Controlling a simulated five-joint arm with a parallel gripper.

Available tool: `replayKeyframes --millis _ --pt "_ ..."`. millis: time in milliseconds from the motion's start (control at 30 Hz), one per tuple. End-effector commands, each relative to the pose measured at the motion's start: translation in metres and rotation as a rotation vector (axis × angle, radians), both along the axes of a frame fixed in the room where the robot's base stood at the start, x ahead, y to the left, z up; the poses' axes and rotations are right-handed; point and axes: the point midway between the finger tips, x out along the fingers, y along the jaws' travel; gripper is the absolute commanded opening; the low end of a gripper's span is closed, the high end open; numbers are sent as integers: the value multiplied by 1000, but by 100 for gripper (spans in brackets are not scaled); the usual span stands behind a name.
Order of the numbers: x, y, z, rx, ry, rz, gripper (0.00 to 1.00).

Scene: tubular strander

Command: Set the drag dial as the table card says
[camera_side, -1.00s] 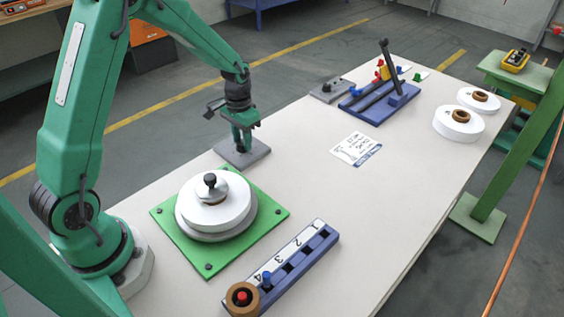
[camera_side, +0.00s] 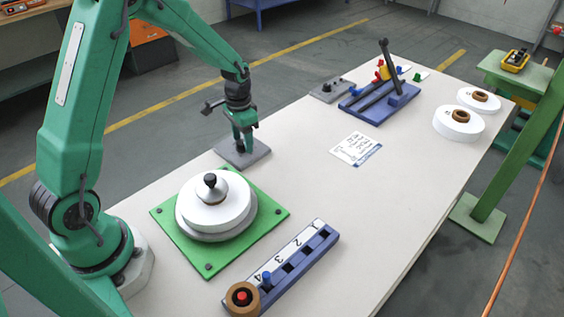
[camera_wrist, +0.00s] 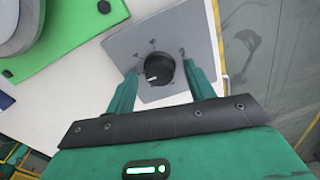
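The drag dial (camera_wrist: 157,70) is a round black knob with a white pointer mark, on a grey square plate (camera_wrist: 190,42) with small dark marks around the knob. In the wrist view the pointer lies toward the lower left. My gripper (camera_wrist: 156,78) has its two green fingers apart, one on either side of the knob; I cannot tell whether they touch it. In the side view my gripper (camera_side: 242,150) points down over the grey plate (camera_side: 262,154) and hides most of the dial. The white table card (camera_side: 356,148) lies flat on the table; its writing is too small to read.
A green plate (camera_side: 270,213) with a white spool (camera_side: 213,212) stands near my base. A blue numbered rack (camera_side: 318,246) lies in front. A blue stand (camera_side: 372,112) and white spools (camera_side: 458,124) are farther back. The table's middle is clear.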

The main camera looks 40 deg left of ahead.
Motion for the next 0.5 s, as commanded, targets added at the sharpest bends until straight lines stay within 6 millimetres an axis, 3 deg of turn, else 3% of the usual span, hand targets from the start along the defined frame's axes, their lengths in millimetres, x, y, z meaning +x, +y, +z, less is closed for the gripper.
replayKeyframes --millis 300,500 --pt "-1 0 1 -1 2 1 53" --pt "0 0 13 0 0 1 53"
